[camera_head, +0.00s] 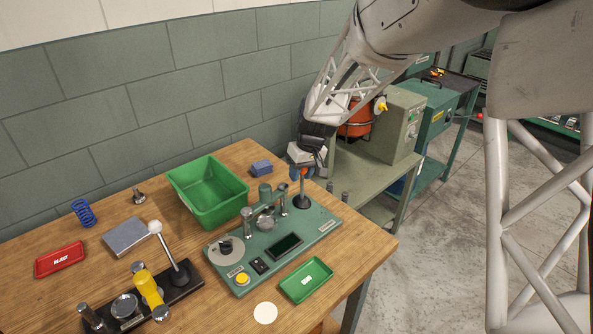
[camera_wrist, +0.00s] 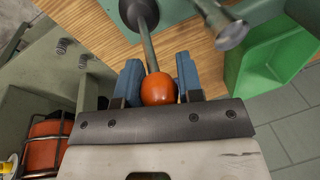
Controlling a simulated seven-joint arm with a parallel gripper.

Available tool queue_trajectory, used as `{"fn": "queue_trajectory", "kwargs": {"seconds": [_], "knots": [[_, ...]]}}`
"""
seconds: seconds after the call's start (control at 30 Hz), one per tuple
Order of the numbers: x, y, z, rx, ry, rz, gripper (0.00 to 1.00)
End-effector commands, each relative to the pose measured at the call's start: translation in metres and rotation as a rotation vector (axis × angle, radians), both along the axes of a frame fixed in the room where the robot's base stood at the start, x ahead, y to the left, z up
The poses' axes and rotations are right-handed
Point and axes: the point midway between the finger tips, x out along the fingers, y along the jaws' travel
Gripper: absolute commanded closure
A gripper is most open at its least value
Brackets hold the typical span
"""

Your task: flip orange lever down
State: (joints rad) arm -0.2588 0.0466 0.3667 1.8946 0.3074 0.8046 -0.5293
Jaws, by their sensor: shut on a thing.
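The orange lever has a round orange knob (camera_wrist: 158,88) on a thin grey shaft (camera_wrist: 148,45). In the head view the lever (camera_head: 303,188) stands roughly upright at the back right corner of the green coiler plate (camera_head: 322,222), on a dark round base. My gripper (camera_head: 304,165) is above the plate with its fingers around the knob. In the wrist view the blue fingers of my gripper (camera_wrist: 159,82) are on either side of the knob, shut on it. The knob is mostly hidden by the fingers in the head view.
A green bin (camera_head: 187,202) and a blue block (camera_head: 262,168) stand behind and left of the plate. A white-ball lever (camera_head: 170,250) stands front left. A small green tray (camera_head: 320,270) lies in front, near the table's right edge. A grey-green machine (camera_head: 398,130) stands beyond.

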Motion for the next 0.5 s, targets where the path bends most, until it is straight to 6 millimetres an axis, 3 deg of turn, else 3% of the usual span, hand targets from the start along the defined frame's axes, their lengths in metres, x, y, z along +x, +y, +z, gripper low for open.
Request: {"fn": "queue_trajectory", "kwargs": {"seconds": [0.5], "knots": [[-0.018, -0.019, -0.002, 0.162, -0.163, -0.002, 1.0]]}}
